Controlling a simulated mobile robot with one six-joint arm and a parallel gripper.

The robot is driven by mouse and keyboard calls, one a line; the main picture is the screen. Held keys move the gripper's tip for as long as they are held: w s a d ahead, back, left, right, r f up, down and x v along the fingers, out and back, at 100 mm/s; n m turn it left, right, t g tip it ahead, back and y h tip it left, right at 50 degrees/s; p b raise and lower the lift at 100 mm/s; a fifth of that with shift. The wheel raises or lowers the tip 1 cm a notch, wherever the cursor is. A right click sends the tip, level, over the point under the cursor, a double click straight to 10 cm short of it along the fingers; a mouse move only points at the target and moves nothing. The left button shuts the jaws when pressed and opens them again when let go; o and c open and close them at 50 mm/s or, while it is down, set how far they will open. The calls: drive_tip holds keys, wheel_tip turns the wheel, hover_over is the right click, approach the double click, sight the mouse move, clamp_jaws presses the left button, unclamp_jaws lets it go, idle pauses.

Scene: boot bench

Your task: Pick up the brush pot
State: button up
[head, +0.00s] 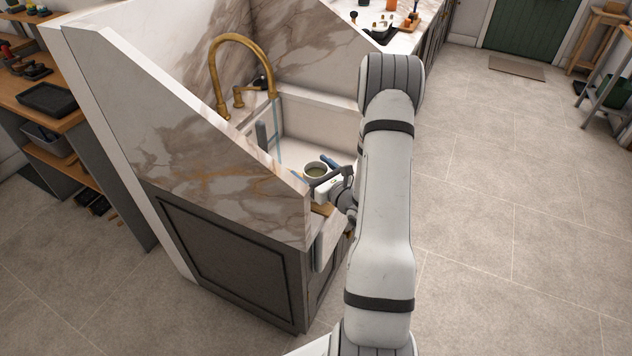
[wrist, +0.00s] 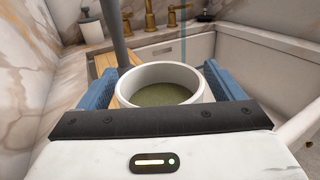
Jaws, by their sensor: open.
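The brush pot (wrist: 165,73) is a round white pot, dark olive inside, and it fills the middle of the wrist view. In the head view the pot (head: 316,166) stands inside the sink area beside my gripper (head: 324,171). In the wrist view my gripper (wrist: 160,92) is open, with one blue finger on each side of the pot. I cannot tell whether the fingers touch it. The pot's lower part is hidden behind the gripper body.
A white sink (head: 310,125) with a brass tap (head: 240,60) lies around the pot. A marble side panel (head: 190,130) rises at its left. A wooden board (wrist: 103,64) is behind the pot, and a grey upright bar (wrist: 113,30) stands close by.

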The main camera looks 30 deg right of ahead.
drive_tip(key=shift+w, duration=0.3)
drive_tip(key=shift+c, duration=0.5)
drive_tip(key=c, duration=1.3)
